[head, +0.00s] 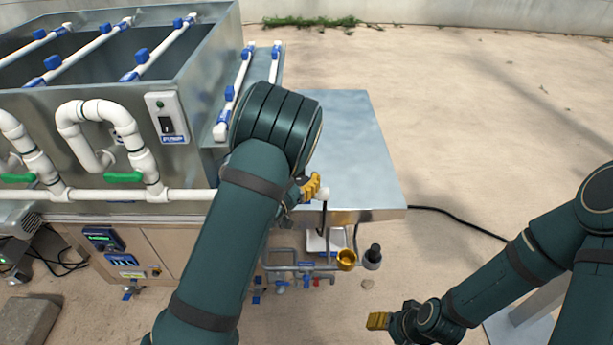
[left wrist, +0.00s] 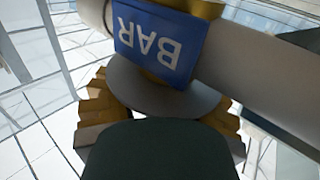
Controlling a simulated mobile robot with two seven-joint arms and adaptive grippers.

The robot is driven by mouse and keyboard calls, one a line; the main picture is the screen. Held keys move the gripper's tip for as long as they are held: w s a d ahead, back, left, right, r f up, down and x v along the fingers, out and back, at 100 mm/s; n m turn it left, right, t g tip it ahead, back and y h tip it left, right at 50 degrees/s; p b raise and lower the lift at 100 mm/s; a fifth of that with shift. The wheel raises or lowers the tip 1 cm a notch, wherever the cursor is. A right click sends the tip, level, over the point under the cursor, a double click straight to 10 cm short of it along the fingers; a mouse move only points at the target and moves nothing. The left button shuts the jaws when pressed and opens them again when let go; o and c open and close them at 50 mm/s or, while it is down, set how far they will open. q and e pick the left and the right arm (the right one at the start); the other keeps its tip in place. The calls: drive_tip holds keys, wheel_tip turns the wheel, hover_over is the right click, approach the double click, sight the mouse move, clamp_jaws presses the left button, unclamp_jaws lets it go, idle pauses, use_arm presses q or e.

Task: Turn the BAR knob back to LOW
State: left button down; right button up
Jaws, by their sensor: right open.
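The blue BAR label (left wrist: 158,45) shows upside down on a white pipe (left wrist: 255,65) in the left wrist view. A grey disc (left wrist: 150,92), apparently the BAR knob, sits just below the label, with brass behind it. My left gripper (left wrist: 160,112) has its ridged yellow fingers on either side of the disc; whether they press on it cannot be told. Any LOW mark or pointer is hidden. In the head view my left gripper (head: 311,188) is at a white pipe end, mostly behind my forearm. My right gripper (head: 378,320) is open and empty at the lower right.
The steel seeder (head: 195,130) with white pipes and blue clips stands at the left. A steel side table (head: 360,140) lies behind my left arm. Below it are thin pipes, a brass cup (head: 346,261) and a dark knob (head: 373,258).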

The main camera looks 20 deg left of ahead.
use_arm(q)
drive_tip(key=shift+f, duration=0.1)
drive_tip(key=shift+a+n+t+y+b, duration=0.1)
drive_tip(key=shift+n+t+y+b, duration=0.3)
drive_tip(key=shift+n+y+b, duration=0.55)
drive_tip(key=n+y+b, duration=0.1)
drive_tip(key=y, duration=0.1)
drive_tip(key=n+y+b, duration=0.1)
drive_tip(key=y+b, duration=0.1)
drive_tip(key=n+y+b, duration=0.1)
drive_tip(key=y, duration=0.1)
drive_tip(key=shift+a+f+n+t+y, duration=0.2)
drive_tip(key=shift+a+n+t+y, duration=0.05)
drive_tip(key=shift+n+t+y, duration=0.1)
drive_tip(key=n+y+b, duration=0.1)
drive_tip(key=y, duration=0.1)
drive_tip(key=n+g+y+b, duration=0.1)
drive_tip(key=shift+a+y, duration=0.2)
drive_tip(key=shift+y, duration=0.2)
drive_tip(key=shift+s+a+r+n+g+y, duration=0.15)
drive_tip(key=shift+n+g+y, duration=0.45)
drive_tip(key=shift+n+y, duration=0.5)
drive_tip(key=shift+a+n+g+y, duration=0.15)
drive_tip(key=shift+n+g+y, duration=0.55)
drive_tip(key=shift+y, duration=0.6)
drive_tip(key=shift+c, duration=2.2)
unclamp_jaws()
drive_tip(key=shift+r, duration=0.1)
